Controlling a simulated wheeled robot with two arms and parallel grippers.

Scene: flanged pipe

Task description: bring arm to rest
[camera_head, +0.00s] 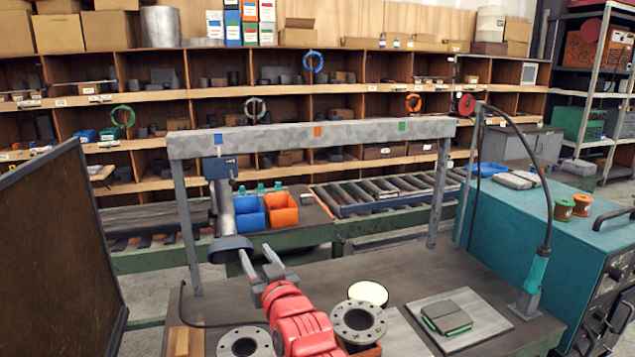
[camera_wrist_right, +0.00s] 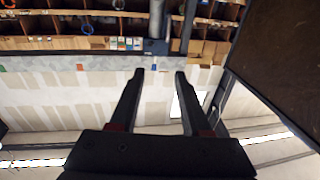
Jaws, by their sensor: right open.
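My red right arm reaches up from the bottom of the head view. Its gripper (camera_head: 256,256) is open and empty, over the back left part of the workbench. In the right wrist view the two fingers of this gripper (camera_wrist_right: 159,74) stand apart with nothing between them. A grey flanged pipe (camera_head: 358,318) stands upright on the bench to the right of the arm. Another grey flange (camera_head: 244,343) lies to the left of the arm, partly cut off by the frame. My left gripper is not in view.
A grey overhead beam (camera_head: 315,135) on posts spans the bench. A hanging tool (camera_head: 231,245) with a dark round foot is close to the right gripper's fingers. A dark panel (camera_head: 60,260) stands at left, a teal machine (camera_head: 530,215) at right. A plate (camera_head: 458,318) carries a green-edged block.

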